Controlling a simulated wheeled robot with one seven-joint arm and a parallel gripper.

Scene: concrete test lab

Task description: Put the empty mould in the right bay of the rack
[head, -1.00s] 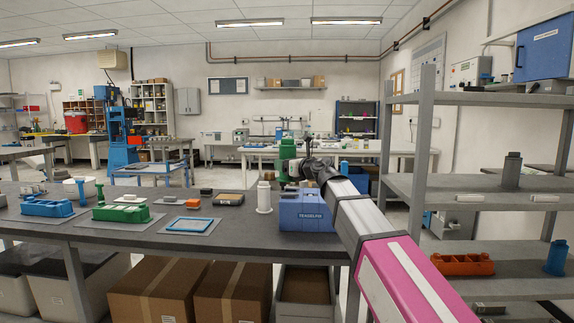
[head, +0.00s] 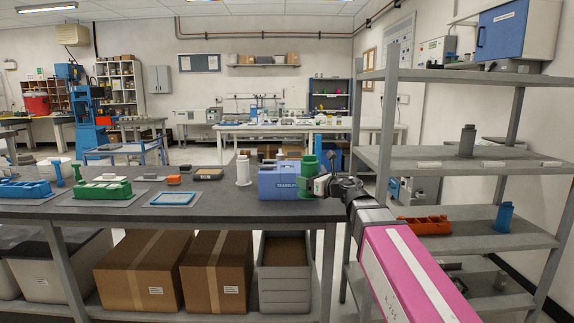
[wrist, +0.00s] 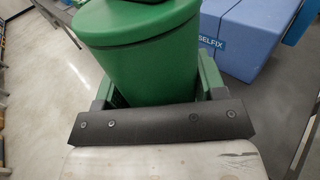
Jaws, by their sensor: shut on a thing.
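My gripper (head: 316,184) is shut on a green cylindrical mould (head: 308,172), held upright by the right end of the blue case near the bench's right end. In the wrist view the mould (wrist: 140,50) fills the space between the fingers. Its top looks covered by a green lid, so its inside is hidden. The grey rack (head: 393,130) stands to the right of my gripper. Its middle shelf has several white labels on the front edge, the rightmost (head: 552,164) near the right post. A grey cylindrical mould (head: 467,142) stands on this shelf, left of its clear right part.
The blue case (head: 280,182) and a white cylinder (head: 243,170) stand on the dark bench (head: 225,205). The lower rack shelf holds an orange mould (head: 425,226) and a blue mould (head: 504,217). Rack posts and the shelf above bound the middle shelf.

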